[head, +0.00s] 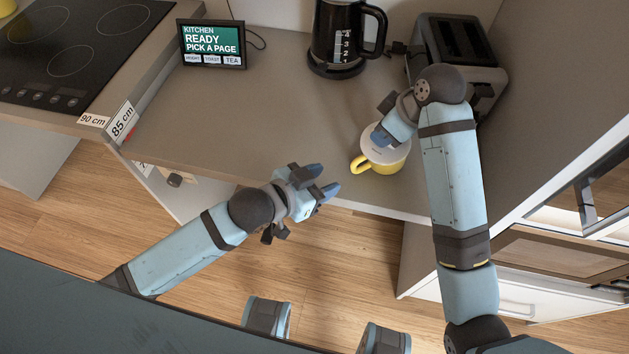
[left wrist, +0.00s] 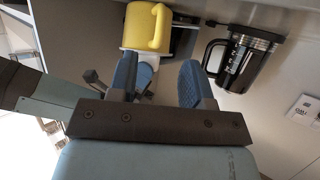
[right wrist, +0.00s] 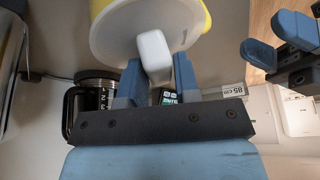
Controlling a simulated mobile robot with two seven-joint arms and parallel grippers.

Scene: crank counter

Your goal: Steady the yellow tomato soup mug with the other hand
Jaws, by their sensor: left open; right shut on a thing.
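The yellow mug (head: 393,166) stands near the counter's front edge, its handle (head: 360,165) pointing left toward my left gripper. A white disc-like lid (head: 374,151) with a knob covers its top. My right gripper (head: 379,137) is above the mug; the right wrist view shows its fingers shut on the white knob (right wrist: 154,55). My left gripper (head: 327,181) is open and empty, left of and nearer than the mug, apart from it. In the left wrist view the mug (left wrist: 137,27) and handle lie beyond the open fingers (left wrist: 158,80). No soup label is readable.
A black kettle (head: 332,38) and a toaster (head: 459,50) stand behind the mug. A small screen (head: 212,45) stands at the back left, beside the cooktop (head: 75,45). The counter (head: 270,130) between screen and mug is clear. A tall panel bounds the right side.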

